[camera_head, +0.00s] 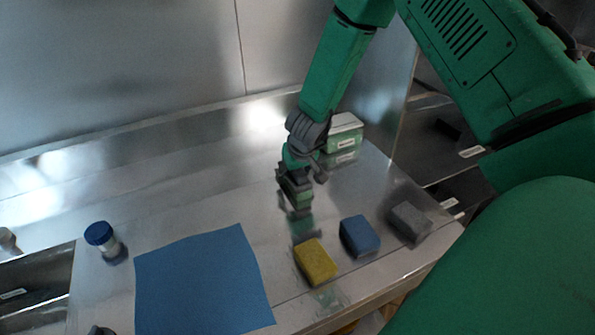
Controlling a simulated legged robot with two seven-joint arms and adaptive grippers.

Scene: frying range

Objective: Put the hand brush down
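My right gripper (301,177) reaches down from the top over the steel counter (200,190), right of the picture's middle. Its dark fingers are around a small green block-like thing, which I take to be the hand brush (298,194). The fingers hide much of the brush. A green reflection lies on the steel below it; I cannot tell whether its lower end touches the counter. My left gripper cannot be made out.
A blue mat (203,280) lies at front left, beside a blue-capped jar (101,238). Yellow (315,262), blue (360,236) and grey (410,222) sponge-like blocks line the front right. A green-and-white box (344,133) stands behind the gripper. The counter's left middle is clear.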

